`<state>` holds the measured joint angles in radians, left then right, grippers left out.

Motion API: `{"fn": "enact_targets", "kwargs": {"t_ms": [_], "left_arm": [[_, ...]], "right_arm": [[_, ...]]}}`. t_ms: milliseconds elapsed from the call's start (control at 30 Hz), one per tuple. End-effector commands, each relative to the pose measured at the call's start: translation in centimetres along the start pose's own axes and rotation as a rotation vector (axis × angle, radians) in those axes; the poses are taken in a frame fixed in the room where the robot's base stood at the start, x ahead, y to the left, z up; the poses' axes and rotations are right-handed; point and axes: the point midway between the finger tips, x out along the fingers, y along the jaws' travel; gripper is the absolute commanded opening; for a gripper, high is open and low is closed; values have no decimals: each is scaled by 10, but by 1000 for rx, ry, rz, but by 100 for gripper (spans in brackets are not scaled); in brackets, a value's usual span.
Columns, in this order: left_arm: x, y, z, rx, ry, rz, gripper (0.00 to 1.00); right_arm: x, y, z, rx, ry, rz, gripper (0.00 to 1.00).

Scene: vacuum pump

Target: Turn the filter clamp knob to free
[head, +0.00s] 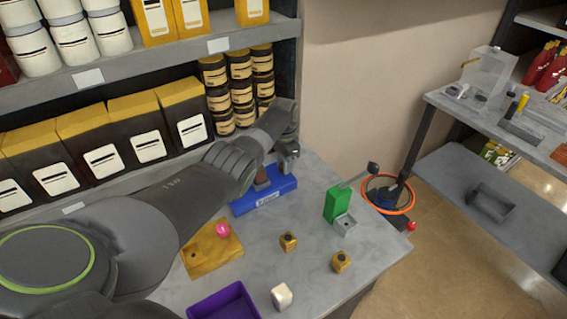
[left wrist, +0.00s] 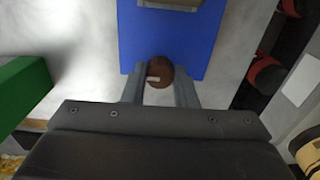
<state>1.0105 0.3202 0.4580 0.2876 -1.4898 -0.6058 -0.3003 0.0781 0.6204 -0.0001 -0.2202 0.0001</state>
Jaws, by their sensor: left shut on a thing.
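A blue base (head: 243,206) with a white label lies on the grey table near the shelf, with an upright brown and grey piece (head: 262,181) on it. My left gripper (head: 288,163) reaches down over the right end of this base. In the left wrist view, the blue base (left wrist: 190,40) runs upward. A round brown knob (left wrist: 160,71) with a small pale mark sits between the two grey fingers of my left gripper (left wrist: 160,92), which is shut on it. In the head view my gripper hides the knob. My right gripper is not in view.
A green block (head: 338,203) stands right of the blue base; it shows at the left wrist view's edge (left wrist: 22,90). A yellow plate (head: 205,257) with a pink knob, small brass cubes (head: 288,241) and a purple tray (head: 222,303) lie nearer. Shelves stand behind.

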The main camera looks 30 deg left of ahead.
Motion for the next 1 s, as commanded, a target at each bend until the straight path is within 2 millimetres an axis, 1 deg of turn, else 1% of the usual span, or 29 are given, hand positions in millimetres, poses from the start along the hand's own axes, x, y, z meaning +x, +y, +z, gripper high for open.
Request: {"fn": "enact_targets", "kwargs": {"t_ms": [33, 567, 600, 733, 1000], "left_arm": [[-3, -1, -2, 10, 6, -4, 3], [-3, -1, -2, 30, 7, -5, 3], [-3, -1, -2, 29, 7, -5, 31], [-2, -1, -1, 29, 5, -4, 47], [-1, 0, -1, 28, 2, -2, 47]], "right_arm": [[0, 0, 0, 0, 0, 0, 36], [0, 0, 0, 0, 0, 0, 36], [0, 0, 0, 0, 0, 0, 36], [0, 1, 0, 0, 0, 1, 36], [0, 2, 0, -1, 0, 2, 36]]}}
